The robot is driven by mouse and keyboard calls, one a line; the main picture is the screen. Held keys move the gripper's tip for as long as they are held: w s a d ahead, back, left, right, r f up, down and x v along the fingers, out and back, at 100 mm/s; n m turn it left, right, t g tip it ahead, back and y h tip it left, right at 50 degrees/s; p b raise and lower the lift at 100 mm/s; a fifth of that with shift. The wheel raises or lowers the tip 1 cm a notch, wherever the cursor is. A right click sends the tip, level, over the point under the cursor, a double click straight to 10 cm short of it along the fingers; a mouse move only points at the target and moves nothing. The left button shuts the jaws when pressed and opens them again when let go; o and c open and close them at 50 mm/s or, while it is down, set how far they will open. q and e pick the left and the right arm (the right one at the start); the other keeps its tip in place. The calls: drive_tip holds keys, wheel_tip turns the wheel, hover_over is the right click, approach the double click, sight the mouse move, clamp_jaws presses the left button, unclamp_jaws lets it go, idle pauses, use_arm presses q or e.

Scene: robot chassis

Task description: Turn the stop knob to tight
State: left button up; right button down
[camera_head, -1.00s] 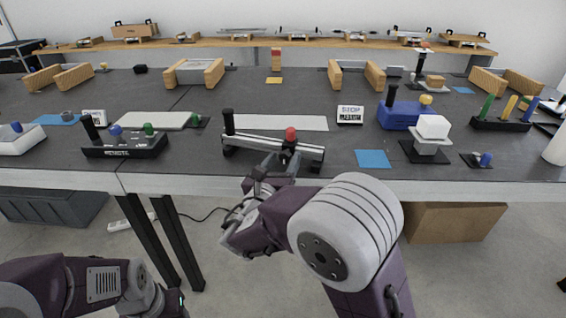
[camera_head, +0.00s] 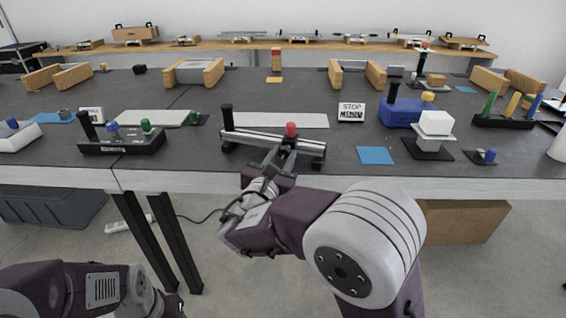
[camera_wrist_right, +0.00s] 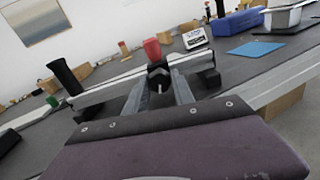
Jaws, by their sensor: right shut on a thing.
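A silver rail fixture (camera_head: 255,142) with black feet stands near the front table edge, with a black upright handle (camera_head: 227,117) at its left. A red knob (camera_head: 291,130) tops a dark stop block on the rail; the red knob also shows in the wrist view (camera_wrist_right: 152,49). My right gripper (camera_head: 282,154) reaches in from the front. In the wrist view its fingers (camera_wrist_right: 160,82) are on either side of the dark part (camera_wrist_right: 160,73) below the red knob, shut on it. The fingers partly hide this part. My left gripper is not clearly visible; only its arm shows at the lower left.
A small sign (camera_head: 351,112) reading STOP stands behind right; its lower word is unclear. A white strip (camera_head: 280,121) lies behind the rail. A black box with coloured knobs (camera_head: 122,142) is left; a blue square (camera_head: 375,155) and white block (camera_head: 436,123) are right.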

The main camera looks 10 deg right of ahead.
drive_tip(key=m+b, duration=0.3)
drive_tip(key=b, duration=0.1)
drive_tip(key=m+b, duration=0.7)
drive_tip(key=b, duration=0.1)
drive_tip(key=shift+f+m, duration=0.3)
drive_tip(key=shift+m, duration=0.1)
drive_tip(key=shift+r+m+b, duration=0.2)
drive_tip(key=shift+m+b, duration=1.35)
drive_tip(key=shift+m, duration=0.05)
drive_tip(key=c, duration=1.1)
unclamp_jaws()
drive_tip(key=shift+o, duration=0.2)
drive_tip(key=shift+r, duration=0.1)
